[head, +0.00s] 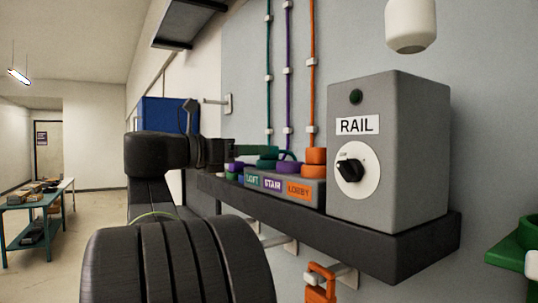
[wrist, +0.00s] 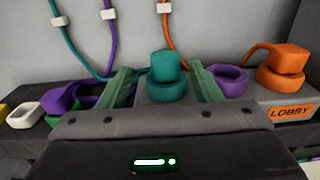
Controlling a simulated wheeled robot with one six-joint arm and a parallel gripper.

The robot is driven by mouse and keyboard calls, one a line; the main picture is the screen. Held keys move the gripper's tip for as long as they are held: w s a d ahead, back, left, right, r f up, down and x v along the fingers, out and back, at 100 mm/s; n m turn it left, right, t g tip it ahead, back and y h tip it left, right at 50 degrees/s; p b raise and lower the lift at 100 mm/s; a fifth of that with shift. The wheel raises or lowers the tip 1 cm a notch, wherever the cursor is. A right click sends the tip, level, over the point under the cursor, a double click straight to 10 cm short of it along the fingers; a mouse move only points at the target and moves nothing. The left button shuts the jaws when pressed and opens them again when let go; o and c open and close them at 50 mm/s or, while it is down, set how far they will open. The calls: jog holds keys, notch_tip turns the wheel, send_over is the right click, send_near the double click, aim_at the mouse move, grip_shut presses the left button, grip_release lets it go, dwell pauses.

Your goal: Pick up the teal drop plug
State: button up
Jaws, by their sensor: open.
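The teal drop plug (wrist: 165,68) stands upright in the wrist view, on or in a round teal base (wrist: 166,91). My gripper (wrist: 161,74) is open, with one green finger on each side of the plug. Visible gaps separate the fingers from the plug. In the head view my gripper (head: 252,151) reaches in from the left over the shelf, above the LOFT label (head: 251,177). Teal pieces (head: 267,164) show by its tips there, but plug and fingers are hard to tell apart.
An empty-looking purple ring (wrist: 229,80) and a seated orange plug (wrist: 284,66) are close on the right. A purple plug (wrist: 60,98) and white ring (wrist: 24,115) are on the left. A grey RAIL box (head: 390,150) stands on the dark shelf (head: 400,240). Cords hang along the wall.

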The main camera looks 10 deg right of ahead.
aim_at(276, 147)
jog(key=x, duration=0.2)
jog(key=p+x, duration=0.1)
jog(key=x, duration=0.3)
jog(key=shift+s+d+r+p, duration=0.1)
jog(key=shift+s+r+p, duration=0.2)
jog(key=shift+s+p, duration=0.1)
jog(key=shift+w+d, duration=0.25)
jog(key=shift+d, duration=0.2)
jog(key=c, duration=1.1)
